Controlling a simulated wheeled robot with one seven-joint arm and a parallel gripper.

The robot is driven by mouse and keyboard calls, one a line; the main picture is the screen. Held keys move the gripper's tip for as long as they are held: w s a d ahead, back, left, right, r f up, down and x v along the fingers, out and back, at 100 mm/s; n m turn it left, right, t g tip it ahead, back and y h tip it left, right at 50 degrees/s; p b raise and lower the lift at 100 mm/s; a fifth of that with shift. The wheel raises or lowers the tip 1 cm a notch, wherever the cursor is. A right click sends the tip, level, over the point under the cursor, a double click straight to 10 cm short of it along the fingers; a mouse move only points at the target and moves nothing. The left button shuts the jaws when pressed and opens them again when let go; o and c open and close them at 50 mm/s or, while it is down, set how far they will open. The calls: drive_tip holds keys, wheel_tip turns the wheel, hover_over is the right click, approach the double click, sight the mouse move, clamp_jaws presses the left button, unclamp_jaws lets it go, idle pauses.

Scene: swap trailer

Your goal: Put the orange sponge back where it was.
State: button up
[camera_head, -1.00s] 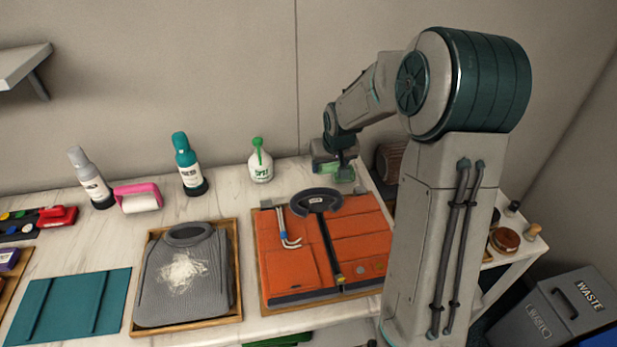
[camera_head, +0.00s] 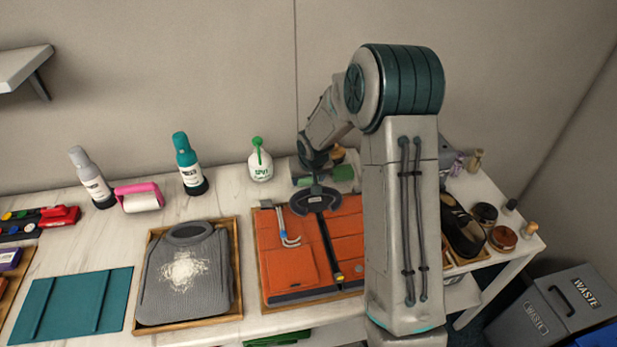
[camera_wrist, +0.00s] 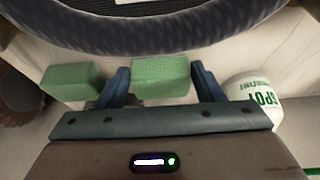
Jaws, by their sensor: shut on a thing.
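I see no orange sponge in either view. My gripper (camera_wrist: 160,76) is shut on a green block (camera_wrist: 160,82), which sits between its two fingers. A second green block (camera_wrist: 70,82) is just outside the left finger in the wrist view. In the head view, the second green block (camera_head: 343,173) shows to the right of my gripper (camera_head: 316,182), near the back of the table. My arm partly covers this area. I cannot tell whether the held block touches the table.
The white spray bottle (camera_head: 259,163) stands close on the left. A dark shoe (camera_head: 460,228) and jars (camera_head: 503,238) are at the right. A teal mat (camera_head: 72,300) lies front left.

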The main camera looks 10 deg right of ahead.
drive_tip(key=shift+f, duration=0.1)
drive_tip(key=shift+f, duration=0.15)
drive_tip(key=o, duration=1)
drive_tip(key=shift+r, duration=0.2)
